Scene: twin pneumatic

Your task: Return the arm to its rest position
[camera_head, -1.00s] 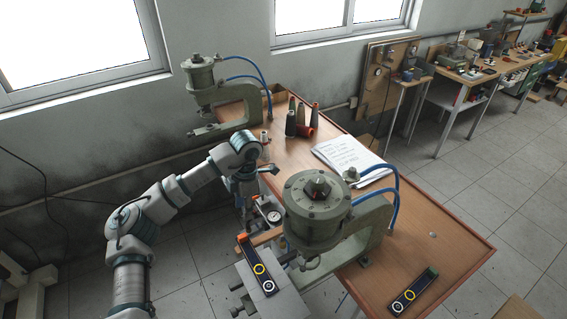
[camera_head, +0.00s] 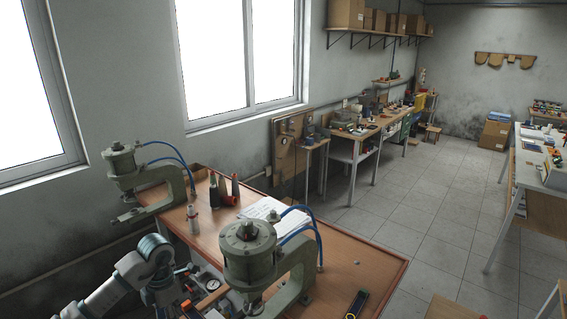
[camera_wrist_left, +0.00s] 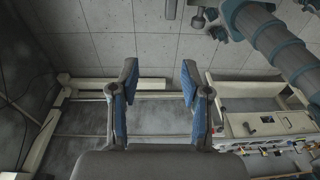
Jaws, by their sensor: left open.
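My left arm (camera_head: 125,284) shows at the lower left of the head view, beside the wooden workbench. Its gripper cannot be made out there. In the left wrist view my left gripper (camera_wrist_left: 158,85) is open, its two blue-padded fingers apart with nothing between them. Beyond the fingers are grey floor tiles and pale frame bars. My right gripper is not in view.
A green pneumatic press (camera_head: 250,256) stands at the bench's near side, close to my left arm. A second press (camera_head: 140,178) stands at the far left.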

